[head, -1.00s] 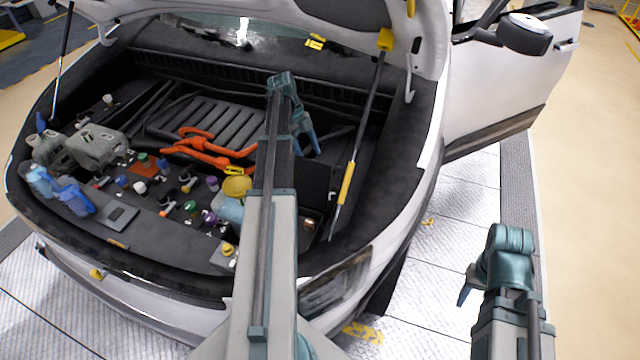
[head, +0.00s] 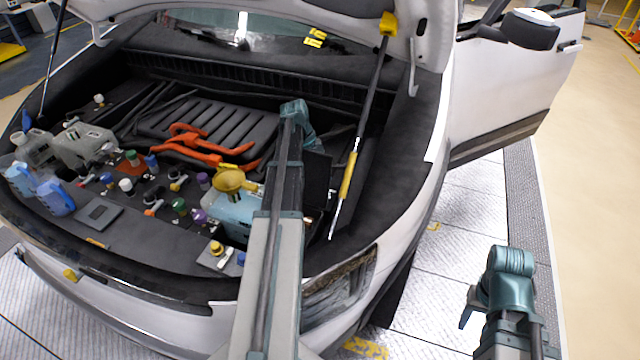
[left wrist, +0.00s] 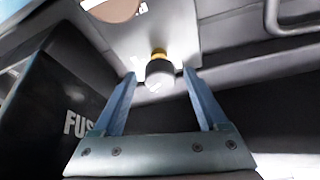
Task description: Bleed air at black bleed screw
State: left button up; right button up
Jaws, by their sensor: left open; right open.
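In the left wrist view, a small knob, the bleed screw (left wrist: 159,72), has a dark cap with a bright glare and a brass-yellow collar. It stands on a light grey plate (left wrist: 187,30). My left gripper (left wrist: 159,76) is open, with one blue finger on each side of the screw; gaps show on both sides. In the head view my left arm reaches over the right part of the engine bay, and its fingers and the screw are hidden there. My right gripper (head: 466,316) is open and empty, outside the car at the lower right.
A black fuse box (left wrist: 55,105) stands close left of the left gripper. A bluish tank (head: 232,212) with a yellow cap (head: 230,179) stands left of my arm. Orange cables (head: 195,150) lie behind. A hood strut (head: 358,140) rises to the right.

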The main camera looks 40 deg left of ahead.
pick_arm(q)
jog(key=shift+c, duration=0.2)
grip_shut()
jog(key=shift+n, duration=0.7)
jog(key=shift+o, duration=0.2)
grip_release()
jog(key=shift+r, duration=0.15)
jog(key=p+v, duration=1.2)
jog(key=v, duration=0.1)
jog(key=shift+s+r+p, duration=0.25)
jog(key=shift+s+p, duration=0.1)
jog(key=shift+p, duration=0.05)
